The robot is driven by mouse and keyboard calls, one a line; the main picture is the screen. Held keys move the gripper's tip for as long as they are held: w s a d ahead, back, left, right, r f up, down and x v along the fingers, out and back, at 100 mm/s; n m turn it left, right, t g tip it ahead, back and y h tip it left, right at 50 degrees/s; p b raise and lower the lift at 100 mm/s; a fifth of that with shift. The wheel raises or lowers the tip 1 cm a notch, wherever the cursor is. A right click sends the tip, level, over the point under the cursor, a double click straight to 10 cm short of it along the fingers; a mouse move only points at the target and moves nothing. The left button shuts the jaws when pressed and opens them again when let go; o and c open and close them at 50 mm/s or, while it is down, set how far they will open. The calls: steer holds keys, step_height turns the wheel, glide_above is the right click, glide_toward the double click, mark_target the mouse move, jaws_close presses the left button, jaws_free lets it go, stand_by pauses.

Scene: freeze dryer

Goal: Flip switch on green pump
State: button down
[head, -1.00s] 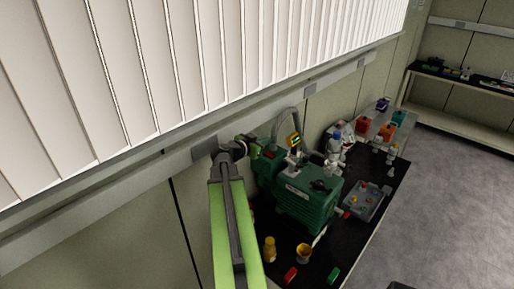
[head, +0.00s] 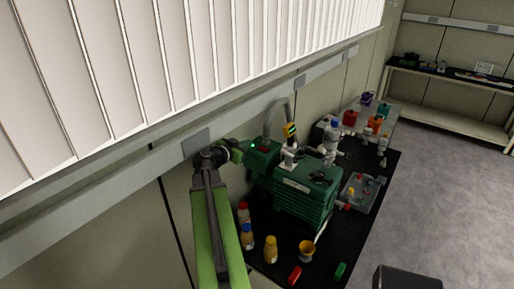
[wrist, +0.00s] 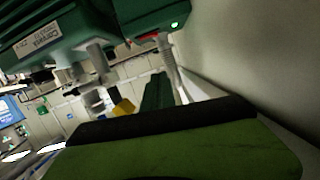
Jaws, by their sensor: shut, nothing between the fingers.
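The green pump (head: 300,203) stands on the black bench along the wall, with its motor box (head: 264,158) at the back left. A small green light glows on the box's end, and the wrist view shows it too, beside a red switch (wrist: 148,37). The pump's labelled body (wrist: 45,40) fills the upper left of that view. My gripper (head: 241,150) is shut and empty, just left of the motor box at the lit end. I cannot tell whether it touches. In the wrist view a green and black finger fills the bottom.
Several bottles, including a yellow-orange one (head: 271,249), stand in front of the pump. Grey floor lies open at right.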

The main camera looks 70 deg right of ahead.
steer(key=b, duration=0.3)
glide_above(259, 152)
step_height(259, 152, down, 3)
steer(key=shift+s+d+r, duration=0.1)
steer(key=shift+s, duration=0.05)
step_height(259, 152, down, 3)
steer(key=shift+b, duration=1.25)
steer(key=shift+f+b, duration=0.4)
